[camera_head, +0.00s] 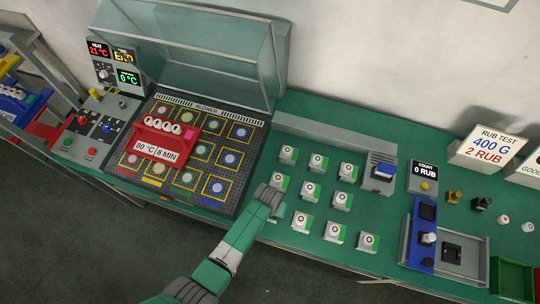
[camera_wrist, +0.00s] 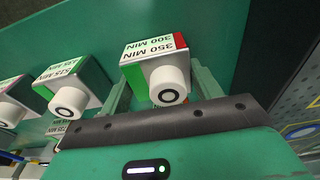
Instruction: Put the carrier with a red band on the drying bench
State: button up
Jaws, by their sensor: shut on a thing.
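A red carrier (camera_head: 166,137) with a row of white round pieces and a label "80 °C 8 MIN" stands on the dark gridded bench marked BLOWER (camera_head: 181,107). The bench's clear cover (camera_head: 190,45) is raised. My gripper (camera_head: 268,196) is over the green table, right of the bench, at the left of the timers. In the wrist view its fingers (camera_wrist: 160,100) are shut on a white timer block (camera_wrist: 155,60) with a round knob, green and red faces and "300 MIN" and "350 MIN" labels.
Several similar white and green timers (camera_head: 318,162) stand in rows on the green table. A control panel (camera_head: 93,124) and displays (camera_head: 113,63) are left of the bench. A blue carrier (camera_head: 15,103) is at the far left. A rub tester (camera_head: 424,236) stands at right.

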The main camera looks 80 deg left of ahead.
jog(key=shift+f, duration=0.15)
jog(key=o, duration=1)
jog(key=shift+o, duration=0.2)
jog(key=r, duration=0.4)
jog(key=r+p, duration=0.1)
jog(key=r, duration=0.3)
jog(key=d+r+p, duration=0.1)
jog(key=r, duration=0.3)
jog(key=shift+s+d+r, duration=0.1)
jog(key=shift+s+r, duration=0.05)
jog(key=shift+s, duration=0.2)
jog(key=shift+w, duration=0.1)
